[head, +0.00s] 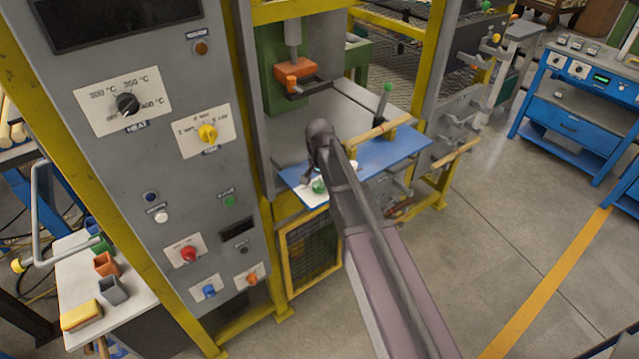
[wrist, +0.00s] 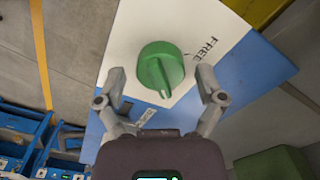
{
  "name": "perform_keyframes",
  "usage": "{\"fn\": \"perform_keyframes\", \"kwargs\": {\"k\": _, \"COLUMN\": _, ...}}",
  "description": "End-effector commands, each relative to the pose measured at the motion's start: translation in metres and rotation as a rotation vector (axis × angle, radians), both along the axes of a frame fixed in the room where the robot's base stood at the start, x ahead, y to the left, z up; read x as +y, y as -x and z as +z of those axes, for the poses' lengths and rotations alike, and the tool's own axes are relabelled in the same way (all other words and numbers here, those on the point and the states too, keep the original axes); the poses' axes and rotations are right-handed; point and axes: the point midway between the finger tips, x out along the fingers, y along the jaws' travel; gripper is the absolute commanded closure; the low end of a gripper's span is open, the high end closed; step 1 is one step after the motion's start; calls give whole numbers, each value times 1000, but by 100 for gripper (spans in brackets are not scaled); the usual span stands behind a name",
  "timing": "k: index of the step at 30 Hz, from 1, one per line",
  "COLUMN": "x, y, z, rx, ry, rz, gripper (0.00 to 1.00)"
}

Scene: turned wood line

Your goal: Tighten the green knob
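The green knob (wrist: 160,68) sits on a white label plate (wrist: 190,25) in the wrist view, with its narrow pointer end toward my gripper. The word "FREE" is printed on the plate to the right of the knob. In the head view only a small part of the green knob (head: 318,186) shows beside my arm. My gripper (wrist: 162,82) is open, with one finger on each side of the knob. Gaps show between the fingers and the knob, and nothing is held. How far the fingertips are above the plate is hard to tell.
The plate lies on a blue panel (head: 405,150) carrying a wooden rod (head: 372,131) and a green-topped lever (head: 385,98). A grey control cabinet (head: 150,60) with several knobs stands at left. Yellow frame posts stand close by. Open floor (head: 500,230) lies at right.

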Motion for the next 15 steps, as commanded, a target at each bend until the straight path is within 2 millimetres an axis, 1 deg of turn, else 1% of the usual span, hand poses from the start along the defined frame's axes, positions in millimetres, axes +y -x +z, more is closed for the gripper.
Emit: {"fn": "perform_keyframes", "kwargs": {"k": 15, "x": 0, "y": -1, "z": 0, "rx": -2, "ry": 0, "rz": 19, "gripper": 7}}
